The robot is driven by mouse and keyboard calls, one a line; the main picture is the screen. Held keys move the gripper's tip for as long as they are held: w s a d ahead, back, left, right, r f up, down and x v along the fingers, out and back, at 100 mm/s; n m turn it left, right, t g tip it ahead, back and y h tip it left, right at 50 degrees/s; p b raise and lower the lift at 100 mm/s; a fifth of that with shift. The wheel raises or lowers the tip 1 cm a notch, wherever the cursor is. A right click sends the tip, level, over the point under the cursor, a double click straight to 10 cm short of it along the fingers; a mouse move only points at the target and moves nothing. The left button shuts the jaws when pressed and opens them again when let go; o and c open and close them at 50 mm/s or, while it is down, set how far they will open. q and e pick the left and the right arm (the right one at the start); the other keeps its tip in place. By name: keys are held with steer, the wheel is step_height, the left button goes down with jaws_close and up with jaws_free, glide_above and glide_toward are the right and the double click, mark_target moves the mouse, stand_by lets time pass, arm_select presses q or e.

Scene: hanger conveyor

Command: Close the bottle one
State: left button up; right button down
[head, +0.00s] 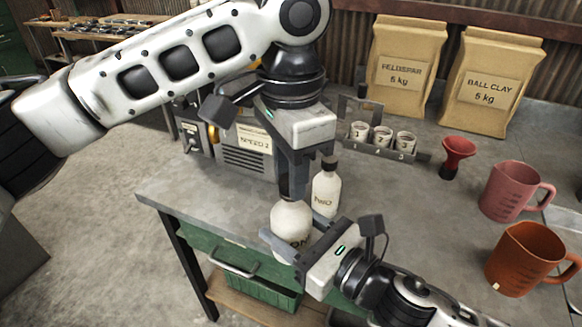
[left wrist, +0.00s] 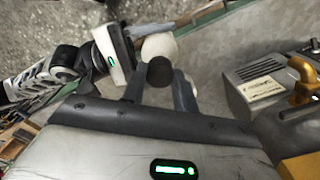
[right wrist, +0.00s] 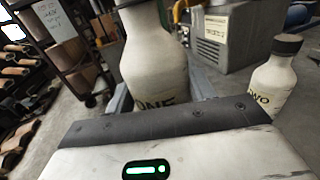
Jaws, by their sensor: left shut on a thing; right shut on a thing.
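Bottle ONE (head: 291,222) is a cream bottle standing upright near the table's left front edge. My right gripper (head: 294,240) is shut around its body from the front right. My left gripper (head: 293,190) points down above bottle ONE. In the left wrist view it is shut on a dark round cap (left wrist: 159,72), with the pale bottle ONE (left wrist: 160,45) just beyond. I cannot tell whether the cap touches the neck; the fingers hide it in the head view.
Bottle TWO (head: 326,189), with a dark cap, stands close behind and right of bottle ONE. A grey machine (head: 245,150) is at the back left. A rack of numbered cups (head: 381,140), a red funnel (head: 457,157), a pink jug (head: 511,190) and an orange jug (head: 524,257) stand to the right.

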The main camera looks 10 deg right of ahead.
arm_select(q)
steer(key=m, duration=1)
steer(key=shift+w, duration=0.1)
steer(key=m, duration=0.7)
steer(key=shift+m, duration=0.3)
steer(key=m, duration=0.7)
steer(key=shift+d, duration=0.1)
steer(key=m, duration=0.5)
steer(key=shift+f, duration=0.1)
steer(key=m, duration=0.5)
steer(key=o, duration=0.9)
steer(key=shift+o, duration=0.2)
